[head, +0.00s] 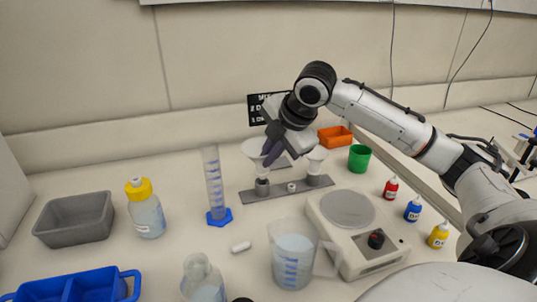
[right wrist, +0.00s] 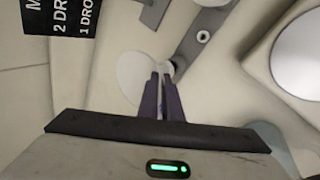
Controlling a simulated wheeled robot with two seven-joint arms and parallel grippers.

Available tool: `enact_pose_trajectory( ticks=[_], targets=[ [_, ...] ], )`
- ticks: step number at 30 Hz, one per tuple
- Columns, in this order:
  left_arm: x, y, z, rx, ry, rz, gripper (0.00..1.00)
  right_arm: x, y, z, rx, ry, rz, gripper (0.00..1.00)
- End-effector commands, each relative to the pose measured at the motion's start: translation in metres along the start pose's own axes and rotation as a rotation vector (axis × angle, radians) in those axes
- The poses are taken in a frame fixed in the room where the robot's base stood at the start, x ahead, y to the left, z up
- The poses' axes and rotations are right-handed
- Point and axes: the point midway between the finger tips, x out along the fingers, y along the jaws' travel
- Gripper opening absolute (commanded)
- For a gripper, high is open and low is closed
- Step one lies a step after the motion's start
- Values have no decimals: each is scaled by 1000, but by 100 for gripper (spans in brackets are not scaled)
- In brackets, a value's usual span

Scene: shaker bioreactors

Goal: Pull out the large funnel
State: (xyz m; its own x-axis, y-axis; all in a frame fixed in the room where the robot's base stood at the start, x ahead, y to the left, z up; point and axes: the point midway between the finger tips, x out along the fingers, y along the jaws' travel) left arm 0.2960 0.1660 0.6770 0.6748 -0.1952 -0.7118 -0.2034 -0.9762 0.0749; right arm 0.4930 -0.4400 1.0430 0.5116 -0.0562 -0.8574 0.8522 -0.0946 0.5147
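The large white funnel (head: 252,150) stands upright in the left hole of a grey holder bar (head: 290,189) in the head view. A smaller white funnel (head: 316,160) stands in the right part of that bar. My right gripper (head: 270,158) points down at the large funnel's right side, its dark purple fingers overlapping the cone. In the right wrist view the fingers (right wrist: 161,76) are close together, with a narrow pale strip between them, and the large funnel (right wrist: 132,76) lies just left of the tips. Whether they pinch its wall is unclear. My left gripper is out of view.
A graduated cylinder (head: 214,185) stands left of the bar. A hotplate stirrer (head: 350,232) and a beaker (head: 294,255) are in front. A black sign (head: 262,108), an orange tray (head: 335,136) and a green cup (head: 359,158) are behind or to the right.

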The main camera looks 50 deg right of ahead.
Motion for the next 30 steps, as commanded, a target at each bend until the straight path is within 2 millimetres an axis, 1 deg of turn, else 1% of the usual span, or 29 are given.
enact_pose_trajectory(
  ticks=[11, 20, 30],
  targets=[
    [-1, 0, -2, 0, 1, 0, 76, -1, 1, 0, 0, 0, 0, 0],
    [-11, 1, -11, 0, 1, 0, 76, -15, 9, 0, 0, -1, 1, 0],
    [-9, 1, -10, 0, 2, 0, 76, -26, 16, 0, 0, 0, -1, 0]
  ],
)
